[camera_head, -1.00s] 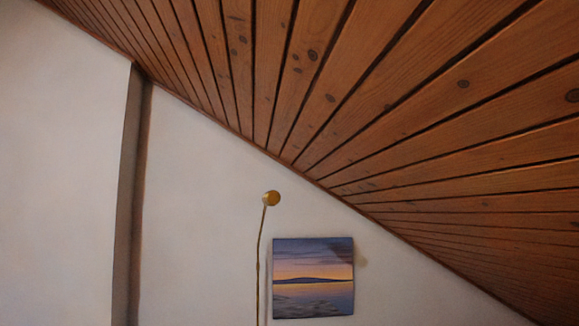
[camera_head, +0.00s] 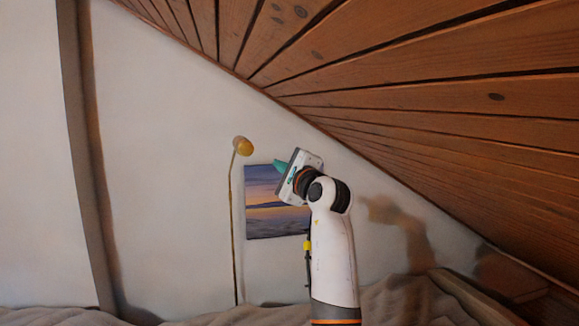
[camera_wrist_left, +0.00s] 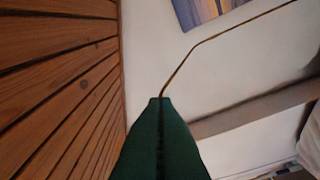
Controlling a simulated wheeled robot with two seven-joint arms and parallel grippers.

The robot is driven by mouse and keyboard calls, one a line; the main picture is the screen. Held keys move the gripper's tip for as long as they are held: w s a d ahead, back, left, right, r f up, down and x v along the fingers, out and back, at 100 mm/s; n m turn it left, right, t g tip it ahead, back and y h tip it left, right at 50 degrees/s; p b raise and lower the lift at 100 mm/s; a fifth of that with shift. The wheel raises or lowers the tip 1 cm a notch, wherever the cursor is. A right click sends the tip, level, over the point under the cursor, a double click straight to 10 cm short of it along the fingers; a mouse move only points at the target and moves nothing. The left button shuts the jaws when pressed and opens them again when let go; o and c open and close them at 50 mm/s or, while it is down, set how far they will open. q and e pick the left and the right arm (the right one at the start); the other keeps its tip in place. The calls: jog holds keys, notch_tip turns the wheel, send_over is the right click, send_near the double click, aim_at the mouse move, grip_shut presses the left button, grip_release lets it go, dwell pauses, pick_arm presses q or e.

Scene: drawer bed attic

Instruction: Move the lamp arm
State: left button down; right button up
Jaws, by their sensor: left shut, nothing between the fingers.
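The lamp is a thin brass pole with a round yellow-gold head (camera_head: 243,146) at its top, standing against the white wall. Its slim pole (camera_head: 231,215) runs down to the bedding in the head view. My left gripper (camera_head: 279,165) has teal fingers, which are shut and empty. In the head view it shows just right of the lamp head, with a gap between them in the picture. In the left wrist view the closed fingers (camera_wrist_left: 160,100) point up, and the bent lamp pole (camera_wrist_left: 238,24) runs up and right from behind their tips. The lamp head is hidden there. My right gripper is out of view.
A sunset picture (camera_head: 265,215) hangs on the wall, partly behind my left gripper. A sloped wooden ceiling (camera_head: 430,90) closes in from the upper right. Rumpled bedding (camera_head: 400,303) lies along the bottom, with a wooden edge (camera_head: 470,298) at right.

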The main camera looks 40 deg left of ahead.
pick_arm(q)
jog(key=a, duration=0.1)
jog(key=s+a+r+p, duration=0.1)
jog(key=a, duration=0.1)
jog(key=a+r, duration=0.1)
jog(key=shift+s+a, duration=0.35)
jog(key=shift+a, duration=0.05)
jog(key=shift+r, duration=0.1)
